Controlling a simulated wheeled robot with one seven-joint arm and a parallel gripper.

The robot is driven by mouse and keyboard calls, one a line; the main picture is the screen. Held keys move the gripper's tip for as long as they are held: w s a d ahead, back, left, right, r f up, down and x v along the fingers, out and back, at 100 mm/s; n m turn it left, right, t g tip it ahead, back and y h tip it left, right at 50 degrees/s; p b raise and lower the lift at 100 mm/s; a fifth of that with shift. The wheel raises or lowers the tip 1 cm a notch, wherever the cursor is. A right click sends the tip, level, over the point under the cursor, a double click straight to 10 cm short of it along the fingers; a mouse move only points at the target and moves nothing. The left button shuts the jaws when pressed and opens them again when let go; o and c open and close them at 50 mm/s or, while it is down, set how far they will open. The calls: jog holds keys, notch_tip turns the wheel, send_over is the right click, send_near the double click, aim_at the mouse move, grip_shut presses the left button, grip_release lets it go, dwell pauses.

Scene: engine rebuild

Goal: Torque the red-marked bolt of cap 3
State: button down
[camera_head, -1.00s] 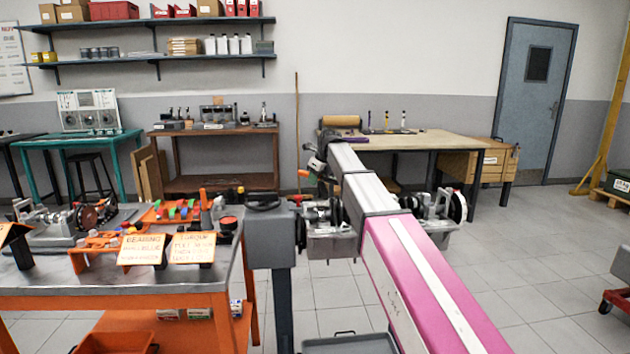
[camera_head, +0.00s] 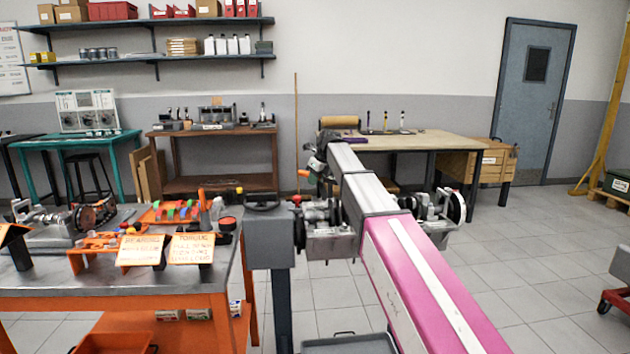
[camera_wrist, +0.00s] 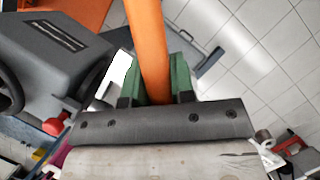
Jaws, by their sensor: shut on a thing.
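My gripper (camera_wrist: 158,85) is shut on a long orange handle (camera_wrist: 150,40), with its green pads on either side of it. The handle runs out of the top of the wrist view, so its far end is hidden. In the head view, my arm covers most of the gripper. A grey engine assembly (camera_head: 333,245) is mounted on a dark grey stand (camera_head: 270,238), partly behind my arm, and its pulley side (camera_head: 440,218) shows to the right of it. I cannot make out cap 3 or a red-marked bolt in either view.
An orange bench (camera_head: 120,295) at left holds a bearing card (camera_head: 141,249), a torque card (camera_head: 191,248), a tray of coloured parts (camera_head: 170,213) and machinery. A wooden table (camera_head: 440,142) and a brown bench (camera_head: 215,132) stand behind. The floor at right is mostly clear.

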jog(key=shift+w+d+m+t, duration=0.3)
jog(key=shift+w+d+m, duration=0.6)
jog(key=shift+w, duration=0.2)
dwell(3.2)
jog(key=shift+w+d+m+h, duration=0.5)
jog(key=shift+w+d+m, duration=0.3)
jog(key=shift+w+d, duration=0.05)
dwell(2.9)
